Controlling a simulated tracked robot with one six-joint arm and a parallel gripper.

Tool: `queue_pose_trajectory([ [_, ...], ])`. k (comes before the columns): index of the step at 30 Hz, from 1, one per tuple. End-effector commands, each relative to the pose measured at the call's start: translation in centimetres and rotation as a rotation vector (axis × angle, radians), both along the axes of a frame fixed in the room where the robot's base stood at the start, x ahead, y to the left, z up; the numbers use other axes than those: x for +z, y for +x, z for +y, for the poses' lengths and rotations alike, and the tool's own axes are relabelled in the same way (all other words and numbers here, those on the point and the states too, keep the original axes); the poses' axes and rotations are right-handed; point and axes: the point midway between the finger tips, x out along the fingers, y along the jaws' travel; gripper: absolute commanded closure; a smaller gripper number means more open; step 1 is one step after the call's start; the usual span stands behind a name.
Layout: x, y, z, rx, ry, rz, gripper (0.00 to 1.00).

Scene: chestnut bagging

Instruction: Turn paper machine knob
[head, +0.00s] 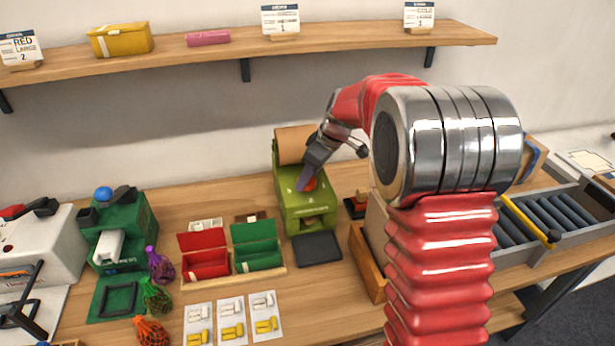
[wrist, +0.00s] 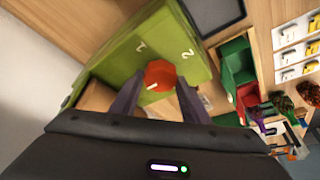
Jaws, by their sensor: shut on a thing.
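The paper machine (head: 291,206) is a green box with a brown paper roll (head: 294,144) at its back, standing on the table left of my arm. Its orange-red knob (head: 311,184) sits on the top face, partly hidden by my gripper (head: 306,178) in the head view. In the wrist view the knob (wrist: 160,75) has a white pointer mark and lies between the two fingers of my gripper (wrist: 158,95), which are shut on it. The digits 1 and 2 show on the green face (wrist: 185,35) beyond the knob. The white mark points toward the lower left there.
A dark square pad (head: 317,249) lies in front of the machine. Red (head: 204,254) and green (head: 257,246) open boxes stand to its left, with a green device (head: 122,231) farther left. A roller conveyor (head: 556,215) is on the right. A shelf (head: 240,55) runs above.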

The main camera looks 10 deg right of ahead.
Motion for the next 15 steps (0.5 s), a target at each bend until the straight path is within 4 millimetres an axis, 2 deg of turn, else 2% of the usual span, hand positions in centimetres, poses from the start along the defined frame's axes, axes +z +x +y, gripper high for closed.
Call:
queue_pose_trajectory([
  [8, -0.01, -0.08, 0.04, -0.043, 0.003, 0.001, 0.81],
  [15, 0.04, -0.14, 0.04, -0.15, 0.002, 0.0, 0.81],
])
